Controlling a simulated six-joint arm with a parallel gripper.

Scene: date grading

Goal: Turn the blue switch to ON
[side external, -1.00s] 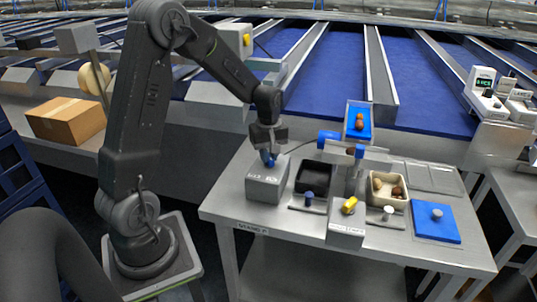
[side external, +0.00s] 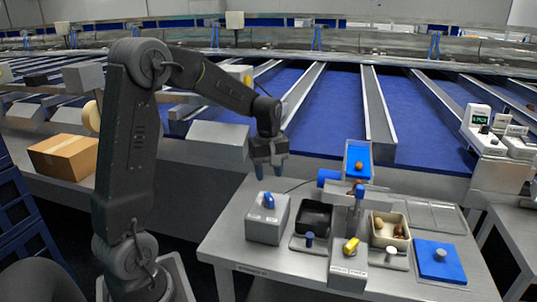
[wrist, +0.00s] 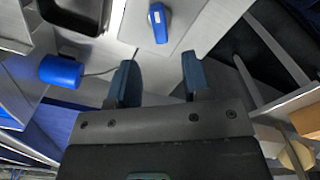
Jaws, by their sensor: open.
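The blue switch (side external: 268,200) is a small blue lever on top of a grey box (side external: 266,225) at the left end of the steel table. It also shows in the wrist view (wrist: 158,24), beyond the fingertips. My gripper (side external: 268,176) is open and empty, above and behind the box, apart from the switch. Its two blue-grey fingers show spread in the wrist view (wrist: 158,75). The ON and OFF lettering is too small to read, so I cannot tell the setting from the markings.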

